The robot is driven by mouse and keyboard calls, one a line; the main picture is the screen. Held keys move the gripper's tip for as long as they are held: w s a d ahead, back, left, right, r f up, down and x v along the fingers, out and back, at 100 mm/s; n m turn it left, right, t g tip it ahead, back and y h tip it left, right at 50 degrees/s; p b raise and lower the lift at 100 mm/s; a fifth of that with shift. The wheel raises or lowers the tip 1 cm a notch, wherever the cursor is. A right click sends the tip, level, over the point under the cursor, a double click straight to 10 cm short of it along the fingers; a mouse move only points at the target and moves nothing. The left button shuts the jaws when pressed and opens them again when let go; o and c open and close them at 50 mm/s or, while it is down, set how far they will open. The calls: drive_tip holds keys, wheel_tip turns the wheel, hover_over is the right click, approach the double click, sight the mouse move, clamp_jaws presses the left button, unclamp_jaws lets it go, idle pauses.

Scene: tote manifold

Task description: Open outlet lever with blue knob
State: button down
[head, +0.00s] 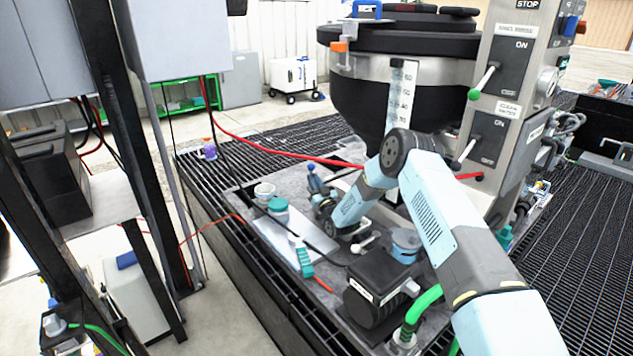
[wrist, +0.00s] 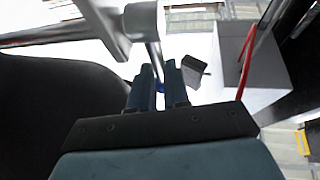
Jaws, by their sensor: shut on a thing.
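In the wrist view, the two dark blue fingers of my gripper (wrist: 160,84) are closed around the end of a pale metal lever (wrist: 152,52). The lever runs up from the fingers to a thick pale grey fitting (wrist: 143,20). In the head view, my gripper (head: 314,183) is beside the lower part of the large black and steel vessel (head: 400,90), above the grey work surface.
A red cable (head: 270,147) crosses behind my gripper. A control panel (head: 500,100) with green and white levers stands at right.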

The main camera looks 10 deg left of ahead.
drive_tip(key=shift+d+f, duration=0.15)
drive_tip(key=shift+f, duration=0.2)
drive_tip(key=c, duration=1.4)
unclamp_jaws()
drive_tip(key=shift+o, duration=1.4)
drive_tip(key=shift+r, duration=0.15)
drive_tip(key=shift+r, duration=0.1)
drive_tip(key=shift+r, duration=0.6)
drive_tip(key=s+d+r, duration=0.1)
drive_tip(key=s+r, duration=0.3)
drive_tip(key=s+d+r, duration=0.2)
drive_tip(key=s+r, duration=0.1)
drive_tip(key=s, duration=0.1)
drive_tip(key=s+d+r, duration=0.1)
drive_tip(key=s+r, duration=0.3)
drive_tip(key=s, duration=0.1)
drive_tip(key=shift+d+r, duration=0.3)
drive_tip(key=shift+d, duration=0.05)
